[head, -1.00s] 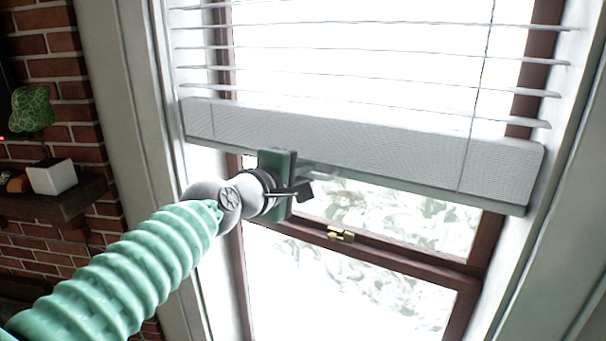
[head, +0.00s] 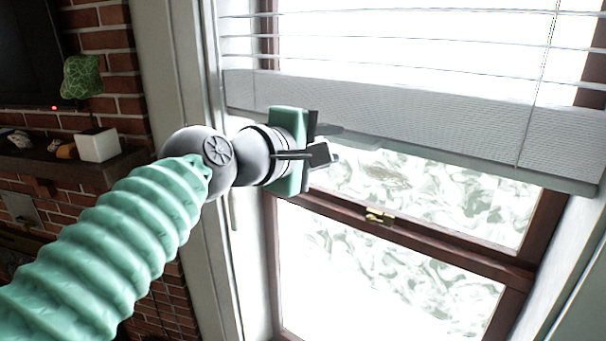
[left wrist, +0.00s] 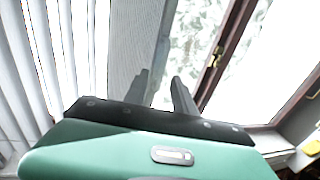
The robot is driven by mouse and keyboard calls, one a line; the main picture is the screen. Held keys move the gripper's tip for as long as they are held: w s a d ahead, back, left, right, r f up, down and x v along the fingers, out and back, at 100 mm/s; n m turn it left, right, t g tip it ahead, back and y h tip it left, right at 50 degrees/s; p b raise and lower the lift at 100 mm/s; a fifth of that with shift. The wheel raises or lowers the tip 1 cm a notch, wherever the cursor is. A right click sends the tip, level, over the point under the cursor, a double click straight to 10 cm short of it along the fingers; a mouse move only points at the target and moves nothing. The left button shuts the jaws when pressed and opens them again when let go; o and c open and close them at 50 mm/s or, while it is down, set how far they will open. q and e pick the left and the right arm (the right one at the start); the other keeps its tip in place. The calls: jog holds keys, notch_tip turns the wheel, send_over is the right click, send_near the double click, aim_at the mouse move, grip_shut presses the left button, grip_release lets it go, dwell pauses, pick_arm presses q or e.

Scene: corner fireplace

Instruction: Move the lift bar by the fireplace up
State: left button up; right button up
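The lift bar is the wide pale grey bottom rail (head: 420,122) of the white blind, hanging across the window and slanting down to the right in the head view. In the left wrist view the bar (left wrist: 132,45) runs steeply up the picture. My left gripper (head: 332,142) is at the bar's lower edge, left of its middle. Its dark fingers stand apart, and the wrist view shows a gap between the fingertips (left wrist: 160,76). One finger overlaps the bar's edge and the other lies over the glass. I cannot tell whether they touch the bar. My right gripper is out of view.
A brass latch (head: 379,216) sits on the brown window frame below the bar. White trim (head: 188,120) borders the window on the left. A brick wall with a dark shelf (head: 60,168) and a white plant pot (head: 98,145) is further left.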

pick_arm(q)
jog(key=b+v, duration=0.3)
jog(key=v, duration=0.6)
jog(key=shift+s, duration=0.25)
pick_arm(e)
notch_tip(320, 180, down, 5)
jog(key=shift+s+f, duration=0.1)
pick_arm(q)
jog(key=shift+r, duration=0.1)
